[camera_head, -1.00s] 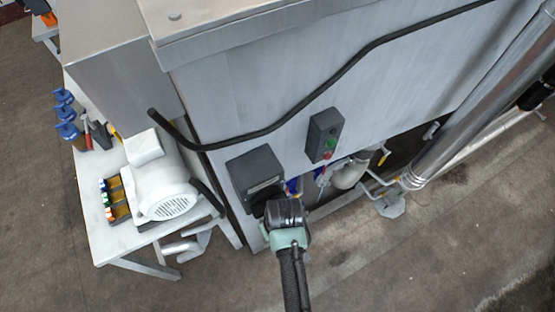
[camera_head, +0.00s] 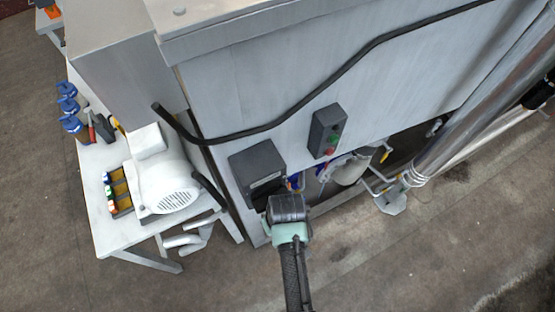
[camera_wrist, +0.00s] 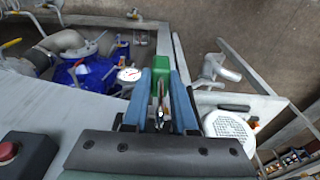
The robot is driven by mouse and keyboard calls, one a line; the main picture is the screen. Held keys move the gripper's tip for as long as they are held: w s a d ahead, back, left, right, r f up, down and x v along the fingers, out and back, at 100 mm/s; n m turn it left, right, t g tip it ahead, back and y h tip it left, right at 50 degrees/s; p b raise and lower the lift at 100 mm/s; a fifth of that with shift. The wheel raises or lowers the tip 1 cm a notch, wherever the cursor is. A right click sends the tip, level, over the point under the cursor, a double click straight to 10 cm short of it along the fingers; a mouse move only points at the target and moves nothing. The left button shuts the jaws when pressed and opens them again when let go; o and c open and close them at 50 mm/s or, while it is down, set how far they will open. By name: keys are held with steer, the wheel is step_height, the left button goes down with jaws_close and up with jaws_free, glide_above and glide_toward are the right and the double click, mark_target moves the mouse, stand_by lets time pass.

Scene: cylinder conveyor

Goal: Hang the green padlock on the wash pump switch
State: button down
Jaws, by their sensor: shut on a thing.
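The green padlock (camera_wrist: 163,62) shows in the wrist view as a green block between the two blue-grey fingers of my gripper (camera_wrist: 162,92), which is shut on it. Its shackle cannot be made out clearly. In the head view my gripper (camera_head: 288,206) is just below and right of a dark grey box (camera_head: 256,166) on the machine's side panel, and the padlock is hidden there. This box may be the wash pump switch; no label is readable. A gap or contact between gripper and box cannot be told.
A control box (camera_head: 327,132) with green and red buttons is right of the dark box. A black cable (camera_head: 290,112) crosses the panel above. Pipes (camera_head: 352,170) lie right of my gripper. A white motor (camera_head: 165,182) and a padlock rack (camera_head: 120,190) stand on the left table.

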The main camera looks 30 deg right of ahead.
steer(key=shift+w, duration=0.2)
steer(key=shift+w+a+r+b, duration=0.15)
steer(key=shift+w+b, duration=0.2)
steer(key=shift+w, duration=0.55)
steer(key=shift+w+r+b, duration=0.15)
steer(key=shift+w+b, duration=0.2)
steer(key=shift+w, duration=0.5)
steer(key=shift+w+a+r, duration=0.15)
steer(key=shift+w+r, duration=0.15)
steer(key=shift+w, duration=0.25)
stand_by(0.4)
steer(key=shift+s+f+p, duration=0.25)
steer(key=shift+s+p, duration=0.55)
steer(key=shift+p, duration=0.05)
steer(key=shift+s+d+f+p, duration=0.15)
steer(key=shift+s+p, duration=0.55)
steer(key=shift+s, duration=0.65)
steer(key=shift+s+d+f+p, duration=0.15)
steer(key=shift+s+p, duration=0.5)
steer(key=shift+s, duration=0.7)
